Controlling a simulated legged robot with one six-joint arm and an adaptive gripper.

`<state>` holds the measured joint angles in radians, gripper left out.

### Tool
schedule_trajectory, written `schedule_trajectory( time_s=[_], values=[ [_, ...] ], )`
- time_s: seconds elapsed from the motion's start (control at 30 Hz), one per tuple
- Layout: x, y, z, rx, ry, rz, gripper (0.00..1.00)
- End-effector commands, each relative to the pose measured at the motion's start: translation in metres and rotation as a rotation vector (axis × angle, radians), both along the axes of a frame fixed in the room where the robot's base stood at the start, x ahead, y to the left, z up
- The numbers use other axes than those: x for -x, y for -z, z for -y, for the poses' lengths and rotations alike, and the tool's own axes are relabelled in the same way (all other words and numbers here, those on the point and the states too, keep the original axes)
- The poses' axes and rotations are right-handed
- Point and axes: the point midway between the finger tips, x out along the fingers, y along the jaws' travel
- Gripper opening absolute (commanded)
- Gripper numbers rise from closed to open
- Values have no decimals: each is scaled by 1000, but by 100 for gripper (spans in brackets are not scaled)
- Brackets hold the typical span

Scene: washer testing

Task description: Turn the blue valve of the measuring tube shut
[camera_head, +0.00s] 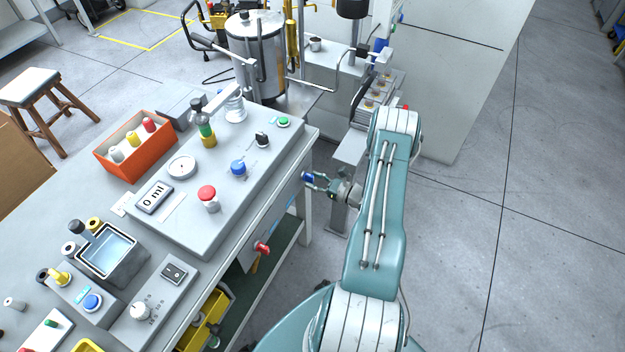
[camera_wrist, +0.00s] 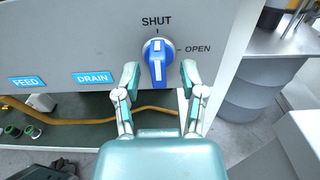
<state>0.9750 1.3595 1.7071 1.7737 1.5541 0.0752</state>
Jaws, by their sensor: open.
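The blue valve (camera_wrist: 157,60) is on the grey front panel in the wrist view, with SHUT printed above it and OPEN to its right. Its handle is about upright, with a white mark at its upper end toward SHUT. My gripper (camera_wrist: 160,70) is open, with one finger on each side of the handle and a gap on both sides. In the head view my gripper (camera_head: 316,182) is at the bench's right-hand front face, with blue showing at its fingertips. I cannot make out the measuring tube for certain.
Blue FEED (camera_wrist: 26,82) and DRAIN (camera_wrist: 93,78) labels are left of the valve. A yellow hose (camera_wrist: 160,111) runs below the panel. In the head view, a red valve (camera_head: 262,248) is further along the bench front, and a display (camera_head: 155,197) reads 0 ml.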

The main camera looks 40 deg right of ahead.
Motion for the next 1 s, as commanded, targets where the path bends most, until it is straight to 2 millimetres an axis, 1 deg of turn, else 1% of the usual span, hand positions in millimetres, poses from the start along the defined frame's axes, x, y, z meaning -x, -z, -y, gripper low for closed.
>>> schedule_trajectory(
  time_s=[0.3,0.5,0.6,0.7,1.0],
  values=[
    [58,1,26,-1,6,-1,53],
    [91,2,39,-1,5,-1,53],
    [100,2,42,-1,3,-2,53],
    [104,2,43,-1,0,-2,53],
    [104,2,44,-1,0,-2,53]
  ],
)
